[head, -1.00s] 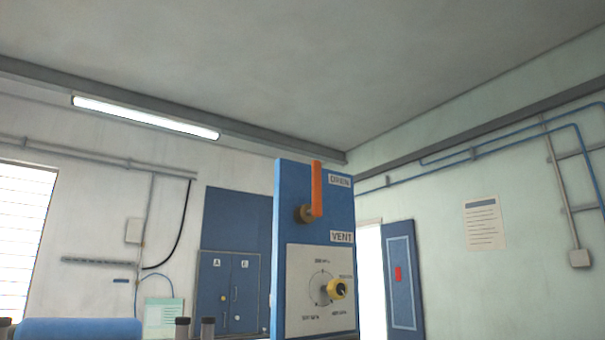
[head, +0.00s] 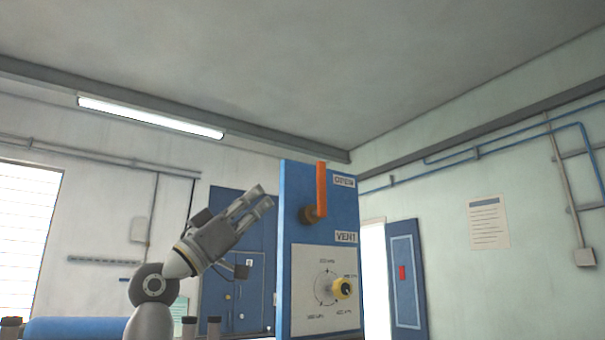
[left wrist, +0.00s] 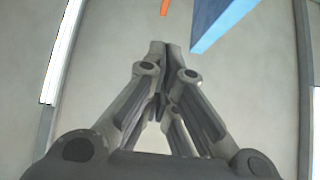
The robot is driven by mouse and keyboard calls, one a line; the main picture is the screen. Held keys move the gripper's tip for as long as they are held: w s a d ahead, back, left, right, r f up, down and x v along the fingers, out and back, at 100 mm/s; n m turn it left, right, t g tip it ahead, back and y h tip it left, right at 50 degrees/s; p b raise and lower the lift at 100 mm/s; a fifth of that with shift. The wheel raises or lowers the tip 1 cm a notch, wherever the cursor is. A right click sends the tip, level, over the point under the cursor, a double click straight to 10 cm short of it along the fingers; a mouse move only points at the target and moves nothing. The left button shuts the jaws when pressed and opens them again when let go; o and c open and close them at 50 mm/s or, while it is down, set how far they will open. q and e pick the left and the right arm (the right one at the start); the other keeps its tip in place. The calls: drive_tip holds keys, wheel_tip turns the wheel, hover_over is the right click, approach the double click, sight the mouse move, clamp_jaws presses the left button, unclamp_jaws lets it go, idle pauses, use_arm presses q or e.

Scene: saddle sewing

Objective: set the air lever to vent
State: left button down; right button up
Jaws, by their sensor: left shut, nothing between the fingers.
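The air lever (head: 321,190) is an orange handle on a brass valve on the blue panel (head: 298,250). It stands upright, pointing up beside the OPEN label (head: 344,181). The VENT label (head: 346,237) is lower down, to the right of the pivot. My left gripper (head: 262,196) is shut and empty, left of the panel and apart from the lever in the head view. In the left wrist view the closed fingertips (left wrist: 160,48) point toward the orange lever end (left wrist: 165,7) and the blue panel edge (left wrist: 215,20). My right gripper is out of view.
Several dark-capped cylinders (head: 189,327) and a blue roll (head: 83,328) sit at the lower left. Blue cabinets stand behind. Space right of the panel looks free.

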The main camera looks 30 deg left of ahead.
use_arm(q)
drive_tip(key=shift+s+a+r, duration=0.15)
drive_tip(key=shift+s+r, duration=0.1)
drive_tip(key=shift+r, duration=0.1)
drive_tip(key=p, duration=0.6)
approach(317, 162)
wheel_tip(317, 162, up, 4)
drive_tip(key=w+p, duration=0.1)
drive_tip(key=w+d+p, duration=0.1)
drive_tip(key=w+p, duration=0.1)
drive_tip(key=shift+w+d+f+h, duration=0.15)
drive_tip(key=shift+f+h, duration=0.15)
drive_tip(key=shift+f, duration=0.05)
